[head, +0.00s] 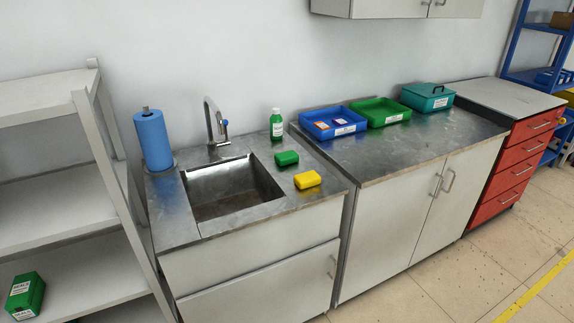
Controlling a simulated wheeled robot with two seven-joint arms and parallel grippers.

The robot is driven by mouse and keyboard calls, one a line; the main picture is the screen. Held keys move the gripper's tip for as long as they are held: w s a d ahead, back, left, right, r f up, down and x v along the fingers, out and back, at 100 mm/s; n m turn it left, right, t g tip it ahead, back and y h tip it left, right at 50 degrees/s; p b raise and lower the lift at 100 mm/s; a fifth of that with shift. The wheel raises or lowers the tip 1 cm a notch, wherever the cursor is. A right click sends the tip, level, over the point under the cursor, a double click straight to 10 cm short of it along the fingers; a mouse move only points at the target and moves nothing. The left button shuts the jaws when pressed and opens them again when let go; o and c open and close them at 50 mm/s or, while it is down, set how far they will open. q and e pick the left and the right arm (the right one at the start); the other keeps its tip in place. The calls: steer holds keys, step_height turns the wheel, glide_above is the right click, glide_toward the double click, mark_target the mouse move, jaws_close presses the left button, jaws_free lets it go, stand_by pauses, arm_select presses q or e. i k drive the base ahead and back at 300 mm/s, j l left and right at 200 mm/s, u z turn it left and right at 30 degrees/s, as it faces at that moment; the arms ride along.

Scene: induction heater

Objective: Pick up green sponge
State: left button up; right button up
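The green sponge (286,158) lies flat on the metal sink counter, just right of the sink basin. A yellow sponge (307,179) lies nearer the counter's front edge, apart from the green one. Neither of my grippers shows in the head view, so their state cannot be seen. Nothing covers the green sponge.
The sink basin (230,190) opens left of the sponges. A green bottle (276,126) stands behind them, and the faucet (213,125) and blue paper roll (153,140) stand at the back left. Blue (334,122) and green (381,112) trays sit on the right counter.

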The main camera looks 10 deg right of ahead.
mark_target(288, 157)
steer(key=i+l, duration=0.2)
steer(key=l, duration=0.2)
steer(key=i+l+u, duration=0.1)
steer(key=l, duration=0.3)
steer(key=i+l, duration=0.3)
steer(key=l, duration=0.15)
steer(key=i+l+u, duration=0.1)
steer(key=l, duration=0.3)
steer(key=i+l, duration=0.25)
steer(key=l, duration=0.2)
steer(key=i+l+u, duration=0.1)
steer(key=l, duration=0.3)
steer(key=i+l, duration=0.25)
steer(key=l, duration=0.2)
steer(key=i+l+u, duration=0.1)
steer(key=l, duration=0.35)
steer(key=i, duration=0.05)
